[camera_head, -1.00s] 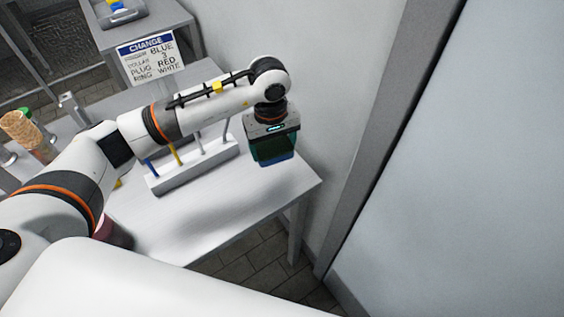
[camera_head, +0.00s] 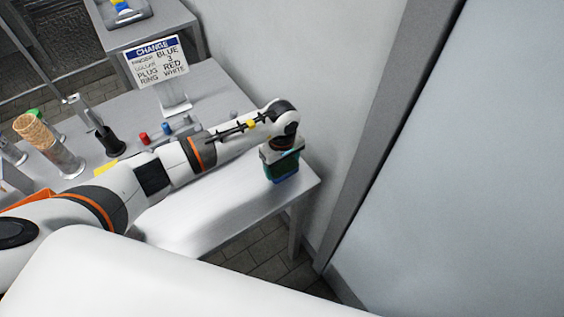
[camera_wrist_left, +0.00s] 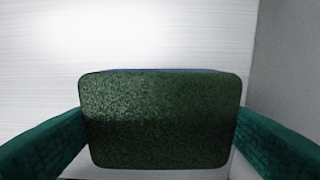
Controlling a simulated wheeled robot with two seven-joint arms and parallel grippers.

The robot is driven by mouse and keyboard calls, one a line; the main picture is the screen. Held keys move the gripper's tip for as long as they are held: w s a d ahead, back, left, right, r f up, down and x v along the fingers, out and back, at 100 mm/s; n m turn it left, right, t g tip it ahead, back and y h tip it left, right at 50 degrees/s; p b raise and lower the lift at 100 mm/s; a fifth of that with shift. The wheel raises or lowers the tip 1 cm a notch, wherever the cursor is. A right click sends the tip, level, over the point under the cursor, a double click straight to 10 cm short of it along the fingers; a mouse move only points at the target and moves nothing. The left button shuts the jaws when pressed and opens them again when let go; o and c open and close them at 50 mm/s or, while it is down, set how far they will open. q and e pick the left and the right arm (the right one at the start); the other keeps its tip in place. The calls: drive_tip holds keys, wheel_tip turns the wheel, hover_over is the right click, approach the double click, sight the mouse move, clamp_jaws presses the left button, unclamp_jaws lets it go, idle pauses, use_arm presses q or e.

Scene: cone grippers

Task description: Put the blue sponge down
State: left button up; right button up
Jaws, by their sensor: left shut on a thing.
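My left gripper (camera_head: 282,168) is over the right end of the grey table (camera_head: 205,215), close to the wall side. It points down and its teal fingers are shut on the blue sponge (camera_head: 287,179). In the left wrist view the sponge (camera_wrist_left: 160,120) lies between the two fingers, with its dark green scouring face toward the camera and a thin blue edge along the far side. The sponge is low over the tabletop; I cannot tell whether it touches it. My right gripper is not in view.
A sign (camera_head: 157,62) headed CHANGE stands at the back of the table. Ice cream cones (camera_head: 36,130) in a holder and a black-based metal part (camera_head: 108,140) stand at left. A wall (camera_head: 310,60) borders the right. The tabletop around the gripper is clear.

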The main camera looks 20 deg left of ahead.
sight(282, 164)
use_arm(q)
drive_tip(key=shift+f, duration=0.15)
drive_tip(key=o, duration=0.9)
drive_tip(key=shift+r, duration=0.35)
wheel_tip(282, 164, up, 12)
drive_tip(key=shift+f+b, duration=0.15)
drive_tip(key=shift+b, duration=0.85)
